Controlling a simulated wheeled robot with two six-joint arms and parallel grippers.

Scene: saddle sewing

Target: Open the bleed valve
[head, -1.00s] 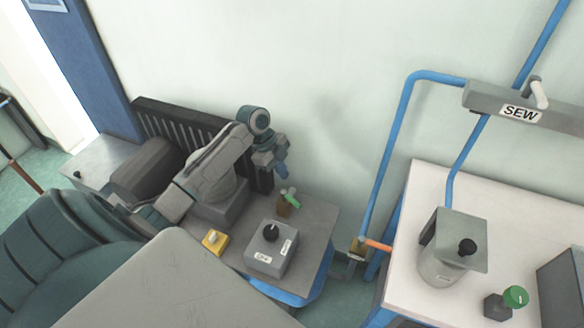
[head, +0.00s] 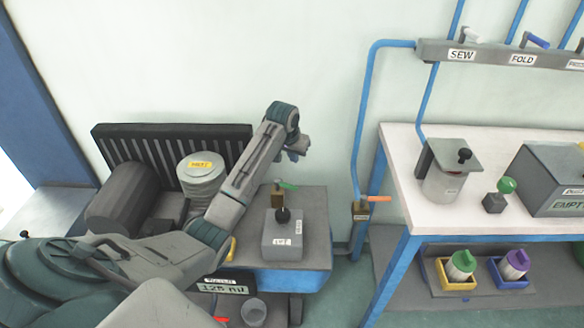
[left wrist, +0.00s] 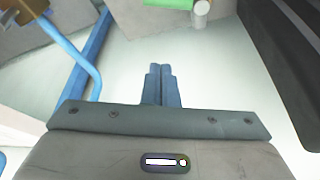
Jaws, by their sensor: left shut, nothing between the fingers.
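No valve in view carries a readable "bleed" label. A small brass valve with a green lever (head: 288,186) stands on the grey machine top, behind a grey box with a black knob. Another brass valve with an orange lever (head: 378,198) is at the foot of the blue pipe. A small red lever (head: 221,320) shows low at the front, beside a cup. My left gripper (head: 293,156) is above the green-levered valve, apart from it. In the left wrist view its fingers (left wrist: 160,68) are together and empty, with a green piece (left wrist: 168,3) at the top edge. My right gripper is out of view.
The grey box with the black knob (head: 282,240) stands on the machine top (head: 315,225). A ribbed cylinder (head: 201,178) and a dark tank are at left. A white bench (head: 405,165) with a lidded pot is at right. A cup (head: 254,311) is low in front.

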